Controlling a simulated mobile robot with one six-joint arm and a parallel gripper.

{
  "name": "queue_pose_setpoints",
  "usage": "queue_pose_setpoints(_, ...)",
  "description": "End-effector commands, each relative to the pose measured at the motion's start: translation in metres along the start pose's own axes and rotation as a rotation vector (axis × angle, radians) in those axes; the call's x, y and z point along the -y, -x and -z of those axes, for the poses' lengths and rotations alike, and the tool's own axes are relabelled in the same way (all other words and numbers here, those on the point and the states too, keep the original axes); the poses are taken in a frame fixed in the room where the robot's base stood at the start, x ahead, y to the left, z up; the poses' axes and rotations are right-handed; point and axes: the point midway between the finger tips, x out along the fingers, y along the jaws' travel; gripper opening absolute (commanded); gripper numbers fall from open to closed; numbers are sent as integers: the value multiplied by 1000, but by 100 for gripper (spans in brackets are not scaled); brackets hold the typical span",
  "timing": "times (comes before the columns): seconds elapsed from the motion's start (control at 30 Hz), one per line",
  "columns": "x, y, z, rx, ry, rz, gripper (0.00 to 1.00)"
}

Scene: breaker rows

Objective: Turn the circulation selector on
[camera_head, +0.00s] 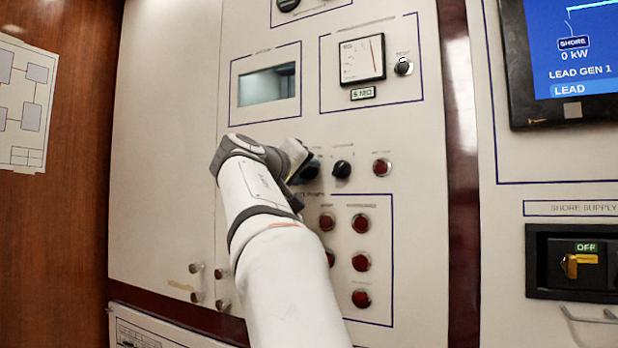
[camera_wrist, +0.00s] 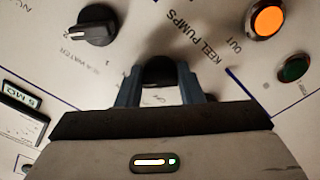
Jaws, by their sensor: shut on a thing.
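My gripper (camera_head: 303,174) reaches the panel's row of rotary selectors in the head view. In the wrist view its blue-grey fingers (camera_wrist: 160,82) are shut around a black selector knob (camera_wrist: 160,68). This is the left knob of the row; it also shows as a dark shape (camera_head: 311,169) in the head view. Its label is mostly hidden, so I cannot read its name or its pointer position. A second black selector knob (camera_head: 342,169) stands just to its right in the head view and shows clear of my fingers in the wrist view (camera_wrist: 97,25).
A red button or lamp (camera_head: 381,168) sits right of the selectors. Several more (camera_head: 361,262) fill the framed pump section below. A lit orange lamp (camera_wrist: 267,19) and a green one (camera_wrist: 293,68) show in the wrist view. A meter (camera_head: 361,60) is above.

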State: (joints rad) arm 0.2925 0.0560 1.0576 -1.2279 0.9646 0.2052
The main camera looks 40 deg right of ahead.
Motion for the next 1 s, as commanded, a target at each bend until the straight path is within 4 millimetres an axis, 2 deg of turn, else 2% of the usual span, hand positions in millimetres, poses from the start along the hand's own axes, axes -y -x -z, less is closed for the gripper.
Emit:
queue_pose_setpoints(0.03, 5, 0, -1, 3, -8, 7, 11)
queue_pose_setpoints(0.57, 6, 0, -2, 6, -31, 10, 11)
queue_pose_setpoints(0.6, 6, 0, -2, 6, -31, 10, 35)
queue_pose_setpoints(0.83, 5, 0, -1, 4, -31, 7, 54)
queue_pose_setpoints(1.0, 3, 0, -1, 3, -31, 5, 55)
